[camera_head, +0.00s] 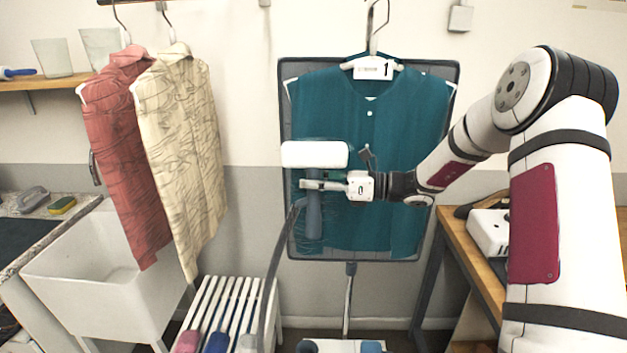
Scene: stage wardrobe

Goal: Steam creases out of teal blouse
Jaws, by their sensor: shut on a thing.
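The teal blouse (412,112) hangs on a hanger against a grey-framed board (286,120). A white tag marked 1 is at its collar. Its upper part looks smooth, and fine lines like creases show at the lower left. My gripper (312,185) is shut on the blue-grey handle of the steamer head (314,154), which is upright with its white head on top. The steamer head is in front of the blouse's left side and hides part of it. A hose runs down from the handle. I cannot tell whether the head touches the cloth.
A creased red shirt (118,150) and a creased cream shirt (185,140) hang at the left above a white sink (85,290). A slatted rack (235,305) stands in front. A wooden table (465,250) with a white device (488,232) is at the right.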

